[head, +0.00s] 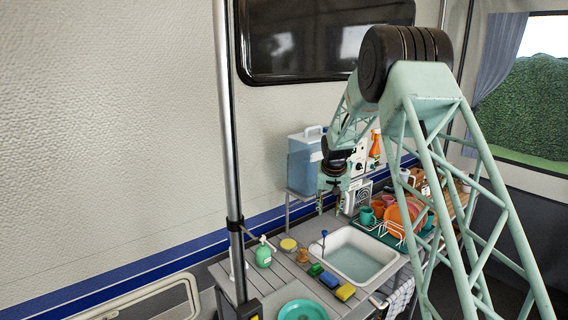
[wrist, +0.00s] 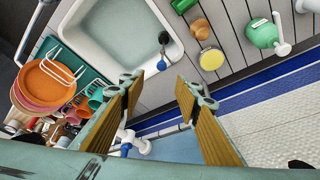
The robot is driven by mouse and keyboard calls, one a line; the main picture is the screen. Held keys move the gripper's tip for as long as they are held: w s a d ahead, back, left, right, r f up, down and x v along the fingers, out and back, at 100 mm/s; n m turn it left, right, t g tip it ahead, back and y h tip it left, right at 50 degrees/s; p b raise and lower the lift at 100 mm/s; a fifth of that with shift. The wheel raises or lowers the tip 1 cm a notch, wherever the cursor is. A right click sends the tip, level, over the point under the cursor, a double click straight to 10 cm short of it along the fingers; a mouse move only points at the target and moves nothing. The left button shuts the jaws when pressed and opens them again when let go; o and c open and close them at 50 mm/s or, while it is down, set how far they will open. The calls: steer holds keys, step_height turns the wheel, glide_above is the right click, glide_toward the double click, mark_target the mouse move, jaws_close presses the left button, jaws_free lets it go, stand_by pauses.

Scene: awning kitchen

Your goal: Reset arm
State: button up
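My gripper (head: 329,205) hangs from my mint-green arm above the back of the counter in the head view, near the sink's far left side. In the wrist view my gripper (wrist: 166,86) has its two wood-lined fingers spread apart. Nothing is held between them. The arm is bent at its thick black elbow joint, with the forearm reaching down to the left.
A white sink (head: 362,258) is set in the counter, beside sponges (head: 345,292) and a green soap bottle (head: 263,254). Orange plates (head: 402,217) stand in a rack. A blue water container (head: 304,163) is behind my gripper. A metal pole (head: 228,130) rises at left.

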steer(key=s+d+r+b, duration=0.1)
steer(key=s+r+b, duration=0.1)
steer(key=s+r, duration=0.8)
steer(key=s+r+b, duration=0.1)
steer(key=s+r, duration=0.5)
steer(key=s, duration=0.8)
steer(key=s+d+r+b, duration=0.1)
steer(key=s+r+b, duration=0.1)
steer(key=s+r, duration=0.75)
steer(key=s+f+b, duration=0.2)
steer(key=s+f, duration=0.1)
steer(key=s, duration=1.8)
steer(key=s+f+n+b, duration=0.1)
steer(key=s+f, duration=0.3)
steer(key=s, duration=1.7)
steer(key=shift+s+a+f+y+b, duration=0.3)
steer(key=shift+s+a+b, duration=0.1)
steer(key=shift+b, duration=0.25)
